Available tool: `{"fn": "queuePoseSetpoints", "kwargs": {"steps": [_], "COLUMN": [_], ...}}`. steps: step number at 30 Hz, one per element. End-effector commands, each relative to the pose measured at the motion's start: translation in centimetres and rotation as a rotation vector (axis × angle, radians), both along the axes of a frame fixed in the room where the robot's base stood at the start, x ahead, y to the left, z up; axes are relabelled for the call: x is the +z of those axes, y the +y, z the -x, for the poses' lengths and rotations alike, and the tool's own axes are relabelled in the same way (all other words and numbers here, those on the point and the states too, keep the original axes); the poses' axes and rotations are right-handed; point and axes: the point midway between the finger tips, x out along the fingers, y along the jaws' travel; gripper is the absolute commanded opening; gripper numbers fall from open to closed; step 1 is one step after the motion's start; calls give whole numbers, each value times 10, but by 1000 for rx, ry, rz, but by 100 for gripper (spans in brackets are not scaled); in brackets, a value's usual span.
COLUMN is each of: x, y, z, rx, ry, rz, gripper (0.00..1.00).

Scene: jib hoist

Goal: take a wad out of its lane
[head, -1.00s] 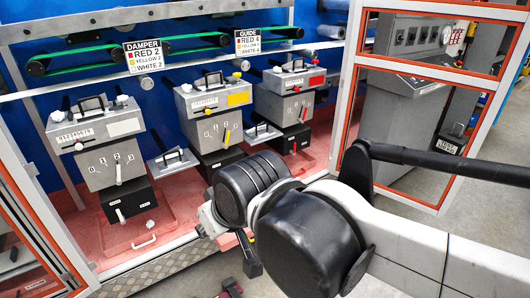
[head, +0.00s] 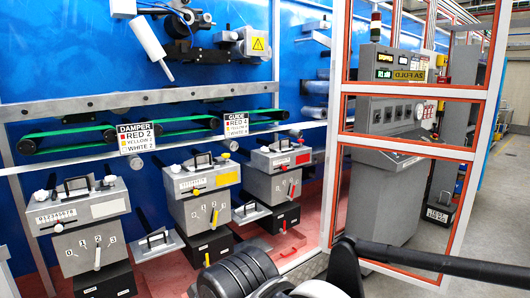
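I cannot make out a wad or its lane in the head view. Three grey machine units stand in a row: one with a white label (head: 84,222) at left, one with a yellow label (head: 203,201) in the middle, one with a red label (head: 281,172) at right. Each has a numbered lever dial on its front and a black block below. My arm's black and white links fill the bottom centre and right. My gripper is outside the picture, so its state and anything in it are hidden.
A DAMPER sign (head: 137,138) and a GUIDE sign (head: 236,124) hang on the rail above the units, near green belts. An orange-edged framed door (head: 410,145) stands at right, with a grey control cabinet (head: 385,190) behind it. Grey floor lies beyond.

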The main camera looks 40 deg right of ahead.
Motion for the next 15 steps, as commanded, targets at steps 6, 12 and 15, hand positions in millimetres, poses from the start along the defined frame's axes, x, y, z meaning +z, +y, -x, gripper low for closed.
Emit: {"fn": "queuePoseSetpoints", "kwargs": {"steps": [6, 12, 15], "x": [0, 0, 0], "y": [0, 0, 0], "z": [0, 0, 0], "rx": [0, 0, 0], "ry": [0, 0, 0], "rz": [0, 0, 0], "gripper": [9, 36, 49]}}
